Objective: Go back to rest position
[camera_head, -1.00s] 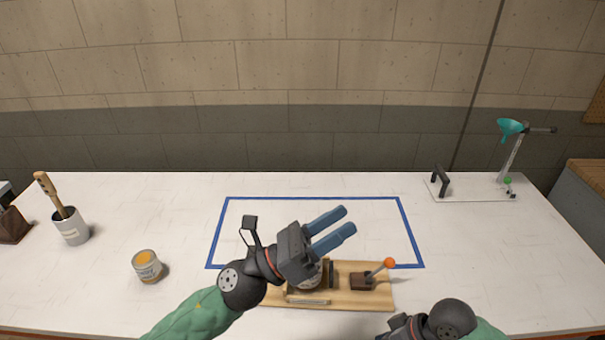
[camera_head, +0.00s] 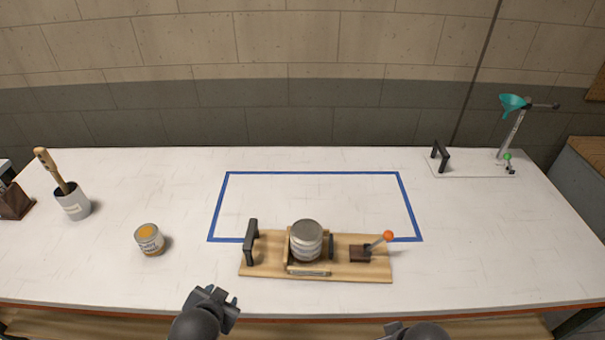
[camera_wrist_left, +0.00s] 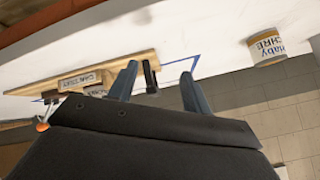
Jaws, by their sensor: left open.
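My left gripper (camera_head: 222,300) is low in the head view, at the front edge of the table, clear of all objects. A wooden fixture board (camera_head: 345,275) lies at the front of the blue taped rectangle. It holds an upright grey can (camera_head: 306,242), and carries a black handle (camera_head: 251,243) and an orange-knobbed lever (camera_head: 388,236).
An ochre-labelled can (camera_head: 149,240) stands on the left of the white table (camera_head: 120,285). A grey pot (camera_head: 73,203) with a wooden-handled brush is farther left. A stand with a teal funnel (camera_head: 513,103) is at the back right. The taped rectangle's middle is clear.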

